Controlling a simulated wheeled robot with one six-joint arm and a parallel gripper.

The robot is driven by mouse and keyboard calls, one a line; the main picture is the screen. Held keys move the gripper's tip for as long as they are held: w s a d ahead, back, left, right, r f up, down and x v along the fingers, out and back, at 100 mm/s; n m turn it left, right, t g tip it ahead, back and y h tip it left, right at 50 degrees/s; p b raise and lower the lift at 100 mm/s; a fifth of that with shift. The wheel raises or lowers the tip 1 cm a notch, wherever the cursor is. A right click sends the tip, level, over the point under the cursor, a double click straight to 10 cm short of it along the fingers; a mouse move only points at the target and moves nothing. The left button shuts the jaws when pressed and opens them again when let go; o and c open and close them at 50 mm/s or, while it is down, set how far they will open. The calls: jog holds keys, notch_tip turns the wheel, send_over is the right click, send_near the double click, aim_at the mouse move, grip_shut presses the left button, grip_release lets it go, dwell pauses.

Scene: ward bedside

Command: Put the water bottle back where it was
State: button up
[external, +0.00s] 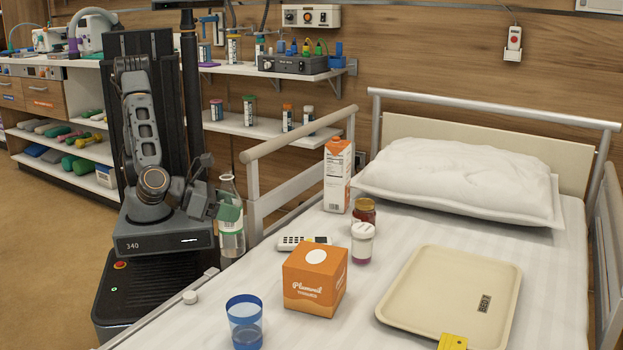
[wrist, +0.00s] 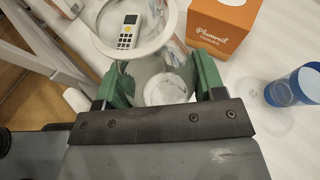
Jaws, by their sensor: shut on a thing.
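The water bottle (external: 231,243) is clear, with a pale label, and stands upright at the bed's left edge in the external view. My gripper (external: 229,212) is shut on it, with a green finger across its upper body. In the wrist view the clear bottle (wrist: 165,62) is between the two green fingers of my gripper (wrist: 160,88), its round mouth towards the camera. I cannot tell whether its base touches the bed.
Bed items include a white remote (external: 292,242), orange box (external: 314,281), blue cup (external: 244,322), carton (external: 337,176), brown jar (external: 364,211), white-lidded jar (external: 362,245) and beige tray (external: 440,295). A bed rail (external: 290,187) stands behind the bottle.

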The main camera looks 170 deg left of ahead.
jog(key=shift+w+a+f+b, duration=0.35)
jog(key=shift+w+f, duration=0.3)
jog(key=shift+f, duration=0.2)
jog(key=shift+w+a+f+b, duration=0.35)
jog(key=shift+w+f, duration=0.25)
jog(key=shift+f, duration=0.25)
jog(key=shift+w+a+f+b, duration=0.15)
jog(key=shift+f+b, duration=0.4)
jog(key=shift+f, duration=0.35)
jog(key=shift+w+d+f+b, duration=0.1)
jog(key=shift+f+b, duration=0.4)
jog(key=shift+f, duration=0.4)
jog(key=shift+f, duration=0.2)
jog(key=o, duration=1.1)
